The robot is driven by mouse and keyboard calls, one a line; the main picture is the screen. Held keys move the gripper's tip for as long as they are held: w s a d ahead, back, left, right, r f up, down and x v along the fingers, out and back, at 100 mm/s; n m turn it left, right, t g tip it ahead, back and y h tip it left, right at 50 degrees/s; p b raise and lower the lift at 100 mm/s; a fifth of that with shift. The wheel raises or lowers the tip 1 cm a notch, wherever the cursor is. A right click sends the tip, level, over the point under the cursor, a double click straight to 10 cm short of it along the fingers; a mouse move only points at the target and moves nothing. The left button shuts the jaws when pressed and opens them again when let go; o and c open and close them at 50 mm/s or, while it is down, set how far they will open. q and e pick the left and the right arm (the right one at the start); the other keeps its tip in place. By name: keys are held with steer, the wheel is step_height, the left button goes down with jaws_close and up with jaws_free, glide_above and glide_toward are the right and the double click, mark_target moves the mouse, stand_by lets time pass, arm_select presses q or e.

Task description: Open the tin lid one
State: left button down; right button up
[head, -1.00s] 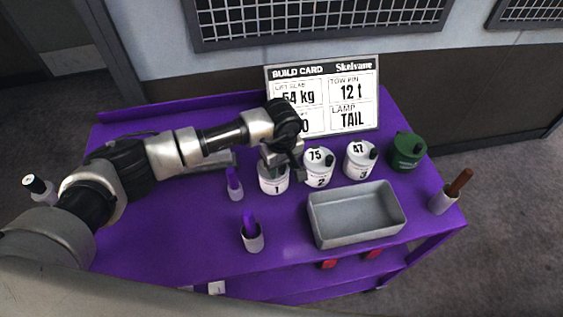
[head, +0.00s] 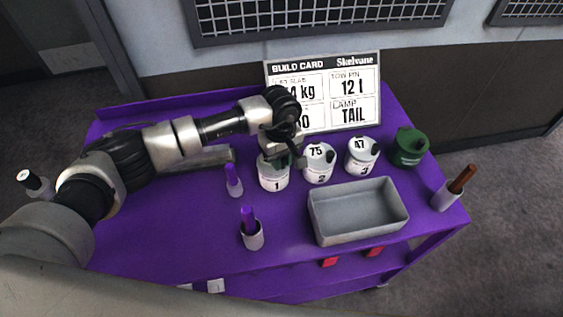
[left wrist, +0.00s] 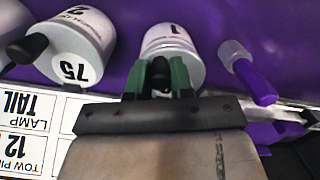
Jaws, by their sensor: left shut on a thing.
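Tin one (head: 273,183) is a white tin with a black "1" on its side, standing on the purple table left of tin two. It also shows in the left wrist view (left wrist: 183,57). My left gripper (head: 284,157) is over its top, seen in the left wrist view (left wrist: 160,78) with its green-padded fingers shut on the black lid knob (left wrist: 160,70). The gripper hides most of the lid in the head view. I cannot tell whether the lid is apart from the tin. My right gripper is not in view.
Tin two (head: 318,173), tin three (head: 360,166) and a green tin (head: 408,157) stand to the right. A grey tray (head: 325,233) lies in front. Purple-handled tools in white holders (head: 253,237) stand at front left. A build card (head: 352,100) stands behind.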

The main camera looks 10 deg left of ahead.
arm_select(q)
steer(key=g+b, duration=0.1)
steer(key=b, duration=0.2)
steer(key=w+r+g+h+b, duration=0.1)
steer(key=g+b, duration=0.1)
steer(key=b, duration=0.2)
steer(key=w+r+g+b, duration=0.1)
steer(key=g+b, duration=0.1)
steer(key=b, duration=0.1)
steer(key=shift+w+a+h, duration=0.1)
steer(key=shift+a+h, duration=0.2)
steer(key=shift+a, duration=0.05)
steer(key=shift+w+a+r+g+b, duration=0.1)
steer(key=shift+w+r+g+b, duration=0.25)
steer(key=shift+b, duration=0.7)
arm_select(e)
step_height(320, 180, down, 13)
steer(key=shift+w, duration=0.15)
arm_select(q)
steer(key=shift+s+r, duration=0.1)
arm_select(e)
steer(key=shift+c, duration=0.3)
